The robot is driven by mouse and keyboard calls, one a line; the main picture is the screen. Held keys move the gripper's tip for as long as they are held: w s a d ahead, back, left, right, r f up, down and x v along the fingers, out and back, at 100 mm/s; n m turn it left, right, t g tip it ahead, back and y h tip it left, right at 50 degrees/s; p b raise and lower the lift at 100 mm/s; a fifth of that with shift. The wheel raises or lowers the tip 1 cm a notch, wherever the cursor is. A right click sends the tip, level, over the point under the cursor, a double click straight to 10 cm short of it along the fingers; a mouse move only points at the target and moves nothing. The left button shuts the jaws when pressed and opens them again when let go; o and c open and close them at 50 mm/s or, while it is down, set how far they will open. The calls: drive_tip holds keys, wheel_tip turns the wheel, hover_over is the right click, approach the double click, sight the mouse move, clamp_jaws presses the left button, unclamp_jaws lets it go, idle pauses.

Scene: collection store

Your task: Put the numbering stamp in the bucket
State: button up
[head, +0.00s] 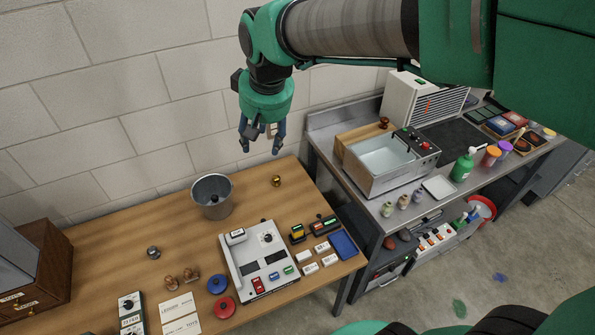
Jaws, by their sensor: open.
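The grey metal bucket (226,208) stands upright near the back of the wooden table. A small dark shape shows at its mouth; I cannot tell what it is. Two stamp-like devices lie on the table's right part: a black and yellow one (297,233) and a longer black one with green and red parts (325,225). I cannot tell for sure which is the numbering stamp. My gripper (262,147) is open and looks empty, pointing down. It is in the air above the table's back edge, up and right of the bucket in the picture.
Near the bucket are a brass piece (277,181) and a small metal piece (153,252). A white panel device (246,261), white blocks (308,254), a blue pad (343,244) and wooden-handled stamps (172,282) crowd the front. A metal bench (376,205) with a basin stands right.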

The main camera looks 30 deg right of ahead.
drive_tip(key=s+d+m+t, duration=0.1)
drive_tip(key=s+d, duration=0.2)
drive_tip(key=s, duration=1.8)
drive_tip(key=shift+f+t, duration=0.35)
drive_tip(key=shift+t, duration=0.05)
wheel_tip(320, 180, down, 7)
drive_tip(key=b, duration=0.7)
